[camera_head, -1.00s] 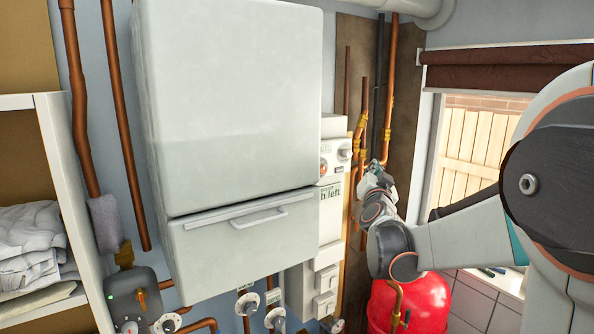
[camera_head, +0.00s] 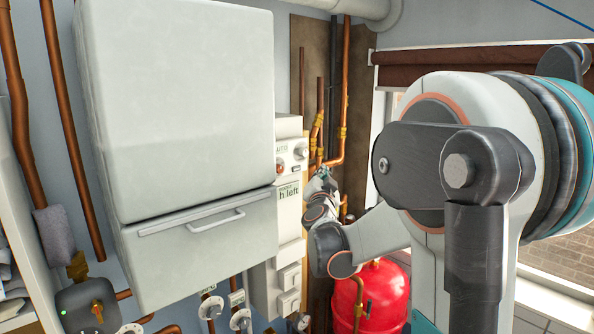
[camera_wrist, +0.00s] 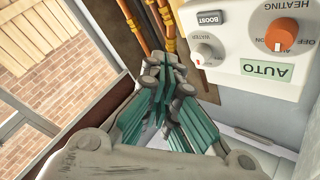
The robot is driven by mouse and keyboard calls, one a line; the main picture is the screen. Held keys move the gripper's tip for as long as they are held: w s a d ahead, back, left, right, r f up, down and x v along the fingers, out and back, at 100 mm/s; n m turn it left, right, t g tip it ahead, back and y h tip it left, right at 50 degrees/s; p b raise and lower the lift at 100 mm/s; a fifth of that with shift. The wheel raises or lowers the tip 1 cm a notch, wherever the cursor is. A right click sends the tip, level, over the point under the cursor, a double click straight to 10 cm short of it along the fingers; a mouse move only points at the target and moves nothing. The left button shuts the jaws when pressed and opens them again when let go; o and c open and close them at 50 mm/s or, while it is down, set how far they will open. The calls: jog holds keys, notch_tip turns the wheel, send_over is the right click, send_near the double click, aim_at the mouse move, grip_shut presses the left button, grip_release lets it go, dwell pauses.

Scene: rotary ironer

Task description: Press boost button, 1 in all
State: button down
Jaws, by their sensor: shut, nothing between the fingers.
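The button is too small to make out there.
The white boiler (camera_head: 180,110) stands left of the panel. Copper pipes (camera_head: 318,125) run up the wall behind my gripper. A red tank (camera_head: 371,296) stands below my arm. A window (camera_wrist: 40,60) lies to the left in the wrist view.

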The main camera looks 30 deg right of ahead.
aim_at(297, 169)
jog(key=w, duration=0.6)
jog(key=shift+a, duration=0.45)
jog(key=shift+w+b, duration=0.25)
jog(key=shift+b, duration=0.05)
dwell(0.8)
jog(key=shift+w, duration=0.3)
jog(key=shift+w+a, duration=0.15)
jog(key=shift+w, duration=0.2)
dwell(0.7)
jog(key=shift+s+b, duration=0.2)
jog(key=shift+b, duration=0.1)
jog(key=shift+s, duration=0.6)
